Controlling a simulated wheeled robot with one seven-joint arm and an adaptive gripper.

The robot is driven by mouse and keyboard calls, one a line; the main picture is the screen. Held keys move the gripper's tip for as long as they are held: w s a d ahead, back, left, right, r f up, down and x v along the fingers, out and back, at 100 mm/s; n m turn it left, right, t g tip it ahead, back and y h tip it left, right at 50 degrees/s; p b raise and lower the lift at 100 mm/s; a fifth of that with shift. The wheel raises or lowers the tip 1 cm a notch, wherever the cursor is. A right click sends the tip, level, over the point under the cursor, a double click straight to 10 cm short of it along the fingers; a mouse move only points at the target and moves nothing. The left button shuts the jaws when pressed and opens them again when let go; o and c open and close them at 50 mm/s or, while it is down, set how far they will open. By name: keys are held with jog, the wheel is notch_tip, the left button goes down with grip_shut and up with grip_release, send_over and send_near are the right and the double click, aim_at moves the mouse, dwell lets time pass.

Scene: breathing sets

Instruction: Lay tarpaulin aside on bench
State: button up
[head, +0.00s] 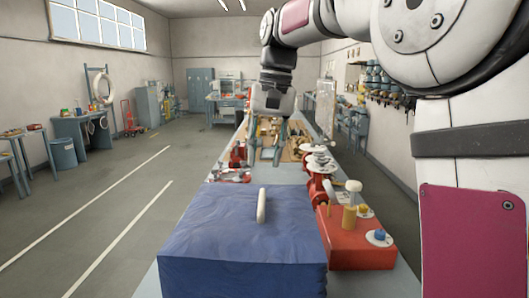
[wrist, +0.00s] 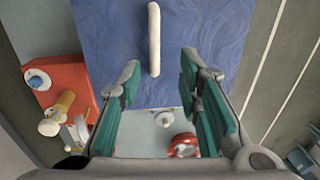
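The blue tarpaulin (head: 215,250) is draped in a box shape at the near end of the bench (head: 190,280), with a white bar-shaped handle (head: 262,205) on top. What is under it is hidden. In the wrist view the tarpaulin (wrist: 205,50) fills the upper middle, and its handle (wrist: 154,40) lies just beyond my fingertips. My gripper (head: 275,140) is above the bench, farther along than the tarpaulin. In the wrist view its green-padded fingers (wrist: 160,78) are wide apart, with nothing between them.
A red box (head: 360,243) with a yellow post and knobs stands right of the tarpaulin, close beside it. Red fittings (head: 236,165) and several small parts lie farther along the bench. A narrow strip of bare bench shows at the near left. Open floor (head: 120,205) lies left.

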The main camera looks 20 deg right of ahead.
jog(key=s+a+n+t, duration=0.1)
jog(key=s+n+t, duration=0.1)
jog(key=s, duration=1)
jog(key=s+f+n+t+h, duration=0.1)
jog(key=s+f+n+t, duration=0.1)
jog(key=s+f, duration=0.8)
jog(key=s+t, duration=0.1)
jog(key=s, duration=0.1)
jog(key=shift+s+a, duration=0.15)
jog(key=shift+s, duration=0.25)
jog(key=shift+f, duration=0.1)
